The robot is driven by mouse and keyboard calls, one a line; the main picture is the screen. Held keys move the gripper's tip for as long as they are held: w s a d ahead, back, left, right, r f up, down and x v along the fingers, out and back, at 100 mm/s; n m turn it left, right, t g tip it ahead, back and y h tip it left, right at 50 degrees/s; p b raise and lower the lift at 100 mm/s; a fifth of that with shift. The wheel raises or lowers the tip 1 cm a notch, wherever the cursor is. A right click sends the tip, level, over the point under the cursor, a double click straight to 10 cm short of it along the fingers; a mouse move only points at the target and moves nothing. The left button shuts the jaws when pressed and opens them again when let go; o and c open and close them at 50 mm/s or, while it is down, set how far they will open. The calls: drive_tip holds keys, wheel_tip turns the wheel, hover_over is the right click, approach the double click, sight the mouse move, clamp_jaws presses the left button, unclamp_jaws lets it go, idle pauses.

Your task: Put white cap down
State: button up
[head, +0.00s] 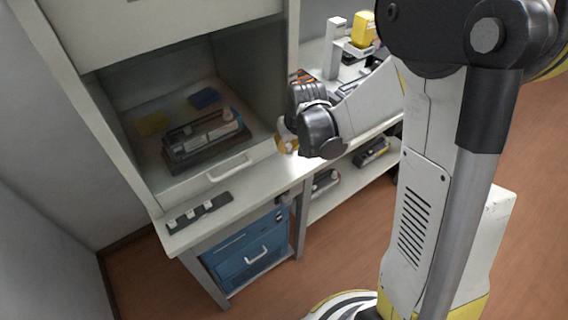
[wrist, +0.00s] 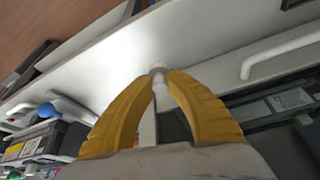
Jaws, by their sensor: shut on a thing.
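In the wrist view, my gripper (wrist: 160,76) has its two yellow fingers closed together at the tips. They pinch a small white cap (wrist: 158,71), seen against the pale worktop. The fingers hide part of the cap, and whether it touches the worktop cannot be told. In the head view, my gripper (head: 284,137) is over the worktop, right of the cabinet opening, partly hidden by my wrist. A dark strip (head: 188,221) with several small white pieces on it lies at the worktop's front left, well away from my gripper.
A blue drawer unit (head: 245,252) is below. The worktop (head: 236,188) between strip and gripper is clear.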

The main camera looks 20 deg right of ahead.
sight(283, 163)
drive_tip(key=shift+s+a+f, duration=0.2)
drive_tip(key=shift+a+f, duration=0.25)
drive_tip(key=shift+a, duration=0.2)
drive_tip(key=shift+f+b, duration=1)
drive_tip(key=shift+f, duration=0.95)
drive_tip(key=shift+f, duration=0.2)
drive_tip(key=o, duration=0.7)
drive_tip(key=shift+o, duration=0.2)
drive_tip(key=shift+r, duration=0.15)
